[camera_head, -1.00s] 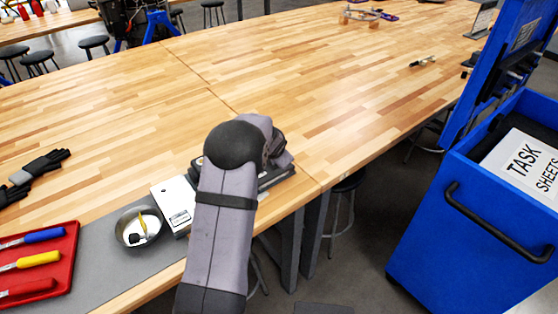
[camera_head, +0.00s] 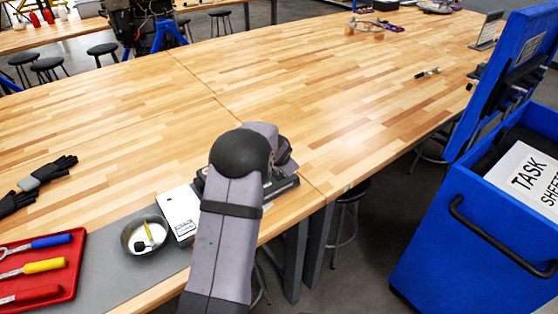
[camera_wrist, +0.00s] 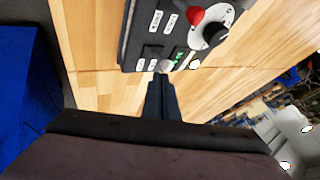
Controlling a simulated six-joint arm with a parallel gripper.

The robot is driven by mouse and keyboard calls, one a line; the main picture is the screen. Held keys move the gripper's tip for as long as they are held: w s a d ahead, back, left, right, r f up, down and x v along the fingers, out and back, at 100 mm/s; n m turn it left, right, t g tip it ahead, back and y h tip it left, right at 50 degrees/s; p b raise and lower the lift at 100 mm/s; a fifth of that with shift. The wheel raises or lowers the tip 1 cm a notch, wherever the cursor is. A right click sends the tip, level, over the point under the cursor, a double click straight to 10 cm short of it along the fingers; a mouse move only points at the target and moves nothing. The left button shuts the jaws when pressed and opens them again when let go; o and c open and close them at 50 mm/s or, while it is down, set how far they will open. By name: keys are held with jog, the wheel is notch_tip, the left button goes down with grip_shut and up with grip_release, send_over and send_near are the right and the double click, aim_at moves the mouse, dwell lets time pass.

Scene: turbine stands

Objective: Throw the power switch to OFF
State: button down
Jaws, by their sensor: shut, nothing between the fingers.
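A dark control box (camera_wrist: 128,44) with white labels, a red knob (camera_wrist: 195,14), a round dial (camera_wrist: 210,32) and small green marks (camera_wrist: 179,57) shows at the top of the wrist view. In the head view the box (camera_head: 284,184) is mostly hidden behind my arm. My gripper (camera_wrist: 163,78) is shut and empty, its tips at the box's near edge beside a small pale round part (camera_wrist: 165,66). I cannot tell whether the tips touch it, or which part is the power switch and how it is set.
A white device (camera_head: 180,212) and a metal bowl (camera_head: 130,243) stand left of my arm. A red tool tray (camera_head: 68,284) and dark gloves (camera_head: 45,174) lie farther left. A blue cart (camera_head: 425,240) stands on the right. The bench (camera_head: 330,90) behind is mostly clear.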

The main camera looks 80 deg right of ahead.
jog(key=shift+s, duration=0.1)
jog(key=shift+s+a+r+b, duration=0.15)
jog(key=shift+s+a+b, duration=0.25)
jog(key=shift+b, duration=0.3)
jog(key=w+a+r+b, duration=0.1)
jog(key=a+r, duration=0.3)
jog(key=r, duration=0.6)
jog(key=shift+w+a+r+b, duration=0.15)
jog(key=shift+w+r+b, duration=0.15)
jog(key=shift+b, duration=0.15)
